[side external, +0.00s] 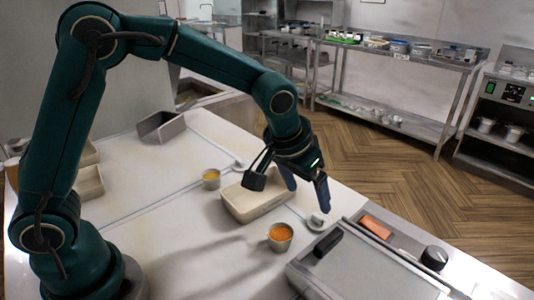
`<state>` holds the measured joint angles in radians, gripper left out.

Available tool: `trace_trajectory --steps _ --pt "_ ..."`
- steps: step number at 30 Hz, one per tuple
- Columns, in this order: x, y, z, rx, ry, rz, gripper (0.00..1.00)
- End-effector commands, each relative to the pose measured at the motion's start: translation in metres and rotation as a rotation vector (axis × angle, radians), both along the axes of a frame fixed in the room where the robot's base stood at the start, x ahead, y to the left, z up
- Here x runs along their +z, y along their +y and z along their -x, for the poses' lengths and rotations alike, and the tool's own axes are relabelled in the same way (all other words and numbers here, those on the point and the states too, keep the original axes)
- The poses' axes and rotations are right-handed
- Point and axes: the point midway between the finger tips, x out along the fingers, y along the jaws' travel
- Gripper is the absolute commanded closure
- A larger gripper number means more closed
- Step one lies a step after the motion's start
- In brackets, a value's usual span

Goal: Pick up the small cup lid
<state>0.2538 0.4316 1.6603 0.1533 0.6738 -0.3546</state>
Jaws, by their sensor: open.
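Two small metal lids with knobs lie on the white counter. One lid (317,221) is at the right, beside the cup with orange contents (280,236). The other lid (238,164) is farther back, near the cup with yellow contents (211,179). I cannot tell which is the small cup lid. Both cups stand upright and uncovered. My gripper (308,199) is open and empty, pointing down above and just behind the right lid, with visible space between its fingers and the lid.
A beige tray (236,212) sits left of my gripper. A flat metal appliance (362,272) with a dark handle and a black knob (434,257) is at the front right. A metal bin (160,127) stands at the back left. The left counter is mostly clear.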

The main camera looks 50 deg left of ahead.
Motion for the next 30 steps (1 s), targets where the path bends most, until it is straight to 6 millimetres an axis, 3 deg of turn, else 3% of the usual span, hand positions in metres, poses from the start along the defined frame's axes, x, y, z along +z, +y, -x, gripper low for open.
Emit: trace_trajectory --steps 6,14,24,30 --pt "-0.033 0.001 -0.013 0.001 0.004 -0.002 0.13" --pt "-0.047 0.0 -0.02 0.001 0.002 -0.002 0.13" --pt "-0.082 -0.003 -0.039 0.002 0.003 0.0 0.13" --pt "-0.089 -0.003 -0.043 0.001 0.0 -0.001 0.13"
